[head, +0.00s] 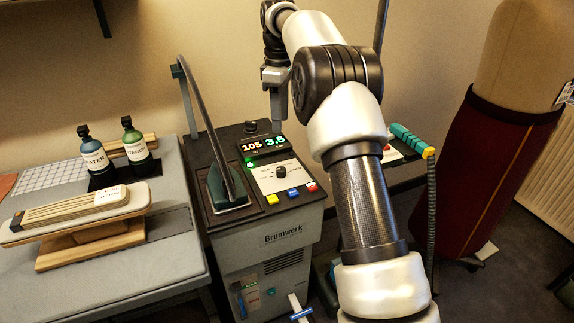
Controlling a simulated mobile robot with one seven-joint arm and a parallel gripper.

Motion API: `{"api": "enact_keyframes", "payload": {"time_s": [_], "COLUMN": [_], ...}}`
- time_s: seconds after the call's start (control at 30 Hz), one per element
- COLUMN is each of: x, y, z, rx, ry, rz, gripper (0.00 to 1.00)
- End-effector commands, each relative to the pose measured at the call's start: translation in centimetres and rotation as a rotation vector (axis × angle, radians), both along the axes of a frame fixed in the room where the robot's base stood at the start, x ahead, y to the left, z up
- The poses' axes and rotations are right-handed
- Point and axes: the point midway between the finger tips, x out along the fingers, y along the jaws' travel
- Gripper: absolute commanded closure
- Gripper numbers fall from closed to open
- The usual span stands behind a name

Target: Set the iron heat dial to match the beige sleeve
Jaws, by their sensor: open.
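My gripper (276,118) is open above and behind the display, apart from the dial.
A teal iron (226,188) rests left of the dial, with a hose rising behind it. Coloured buttons (293,192) sit in front of the dial. Two bottles (95,153) stand on the ironing table. A dress form in a dark red skirt (485,175) stands at the right.

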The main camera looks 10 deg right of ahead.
Motion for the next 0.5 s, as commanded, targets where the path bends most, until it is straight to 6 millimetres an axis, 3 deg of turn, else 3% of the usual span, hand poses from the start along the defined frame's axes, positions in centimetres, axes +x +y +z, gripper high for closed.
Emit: {"api": "enact_keyframes", "payload": {"time_s": [0.27, 0.5], "x": [0.2, 0.2], "y": [0.0, -0.1], "z": [-2.5, -7.5], "rx": [0.0, -0.001], "ry": [0.005, 0.007], "rz": [0.011, 0.01], "gripper": [0.57, 0.57]}}
